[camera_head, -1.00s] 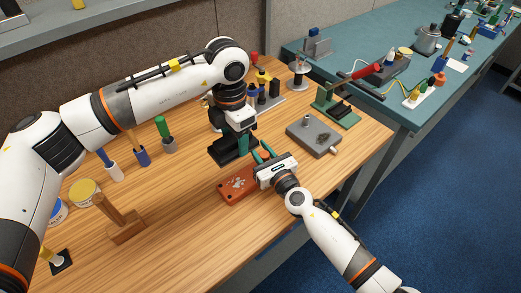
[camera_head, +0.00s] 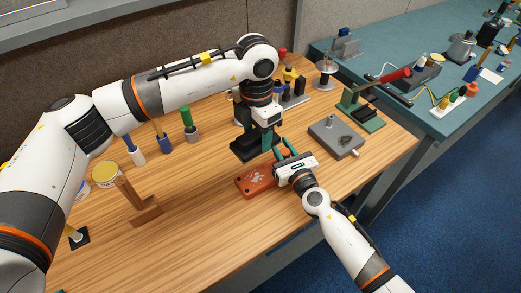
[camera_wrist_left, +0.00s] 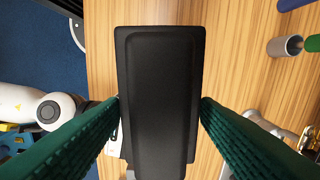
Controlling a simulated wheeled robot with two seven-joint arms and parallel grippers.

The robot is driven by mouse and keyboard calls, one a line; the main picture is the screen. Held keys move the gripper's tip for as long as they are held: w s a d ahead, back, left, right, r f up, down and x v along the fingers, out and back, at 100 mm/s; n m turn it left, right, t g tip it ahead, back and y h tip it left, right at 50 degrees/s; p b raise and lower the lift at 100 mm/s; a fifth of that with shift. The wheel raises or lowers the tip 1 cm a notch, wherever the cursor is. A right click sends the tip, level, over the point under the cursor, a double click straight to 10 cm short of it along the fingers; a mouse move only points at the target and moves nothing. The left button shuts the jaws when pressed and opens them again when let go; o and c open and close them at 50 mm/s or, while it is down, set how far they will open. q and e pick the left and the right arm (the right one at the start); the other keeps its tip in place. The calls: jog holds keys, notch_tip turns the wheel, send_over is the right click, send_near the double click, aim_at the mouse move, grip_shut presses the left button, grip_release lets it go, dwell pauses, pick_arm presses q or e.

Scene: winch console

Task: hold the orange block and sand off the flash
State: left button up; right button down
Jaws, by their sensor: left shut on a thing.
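The orange block (camera_head: 254,184) lies on the wooden bench, with pale patches on its top. My left gripper (camera_head: 265,143) is shut on a black block (camera_head: 243,150), behind the orange block in the head view. In the left wrist view the black block (camera_wrist_left: 160,90) lies lengthwise between the green fingers; the orange block does not show there. My right gripper (camera_head: 283,148) is beside the orange block's right end. Its green fingers point away to the back; whether they are open or shut on anything is unclear.
A grey plate (camera_head: 325,137) with a dark patch is right of the grippers. A green stand (camera_head: 360,109) is behind it. A wooden post on a base (camera_head: 145,214) stands at left. Several handled tools in cups are behind. The bench front is mostly clear.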

aim_at(252, 178)
pick_arm(q)
jog(key=shift+a+f+n, duration=0.1)
jog(key=shift+f+n, duration=0.3)
jog(key=shift+n, duration=0.5)
jog(key=shift+s+a+f+n, duration=0.1)
jog(key=shift+a+f+n, duration=0.15)
jog(key=shift+f+n, duration=2.05)
jog(key=shift+s+a+f+n, duration=0.1)
jog(key=shift+a+f+n, duration=0.1)
jog(key=shift+f+n, duration=2.05)
jog(key=shift+s+a+f+n, duration=0.1)
jog(key=shift+a+f+n, duration=0.15)
jog(key=shift+f+n, duration=2.05)
jog(key=shift+r+n, duration=0.75)
jog(key=shift+r, duration=0.05)
jog(key=shift+o, duration=0.5)
jog(key=c, duration=0.3)
jog(key=shift+c, duration=0.2)
jog(key=shift+f, duration=0.55)
